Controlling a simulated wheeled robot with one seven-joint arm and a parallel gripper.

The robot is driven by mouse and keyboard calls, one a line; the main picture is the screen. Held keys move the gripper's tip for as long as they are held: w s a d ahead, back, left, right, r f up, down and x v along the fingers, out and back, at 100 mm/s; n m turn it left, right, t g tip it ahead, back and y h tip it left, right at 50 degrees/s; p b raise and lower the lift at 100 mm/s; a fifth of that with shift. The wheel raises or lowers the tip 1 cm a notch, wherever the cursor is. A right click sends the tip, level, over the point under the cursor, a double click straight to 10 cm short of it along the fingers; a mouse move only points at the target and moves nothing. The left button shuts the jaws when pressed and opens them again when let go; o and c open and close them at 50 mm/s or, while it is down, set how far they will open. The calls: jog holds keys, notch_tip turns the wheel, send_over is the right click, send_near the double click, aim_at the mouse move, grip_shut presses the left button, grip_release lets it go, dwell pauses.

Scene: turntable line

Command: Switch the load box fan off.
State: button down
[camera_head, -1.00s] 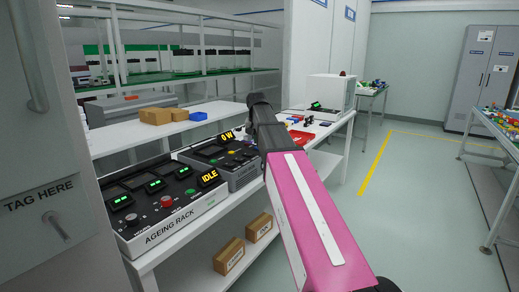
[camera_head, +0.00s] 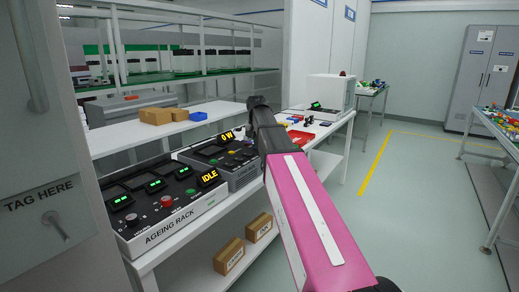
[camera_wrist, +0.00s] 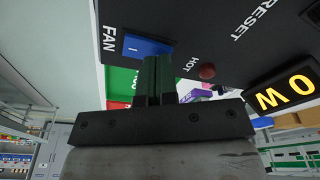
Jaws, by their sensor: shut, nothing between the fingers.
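The load box (camera_head: 243,178) is the grey unit with a black sloped top and a yellow "0 W" display (camera_head: 227,138), right of the ageing rack. In the wrist view its black panel shows a blue rocker switch (camera_wrist: 143,46) labelled FAN, with an "I" mark on its left part. The rest of the rocker is partly covered by my fingers, and I cannot tell which side is pressed in. My gripper (camera_wrist: 158,62) is shut and empty, its fingertips over or against the rocker's lower right part; contact is unclear. In the head view my arm hides the gripper.
The load box panel also has a red HOT lamp (camera_wrist: 207,71) and the yellow display (camera_wrist: 285,94). The ageing rack (camera_head: 165,215), reading IDLE, stands close on the left. A red tray (camera_head: 301,138) lies on the bench behind my arm.

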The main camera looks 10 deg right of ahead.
jog(key=shift+f, duration=0.2)
jog(key=shift+r, duration=0.15)
jog(key=shift+r, duration=3.35)
jog(key=shift+s, duration=0.1)
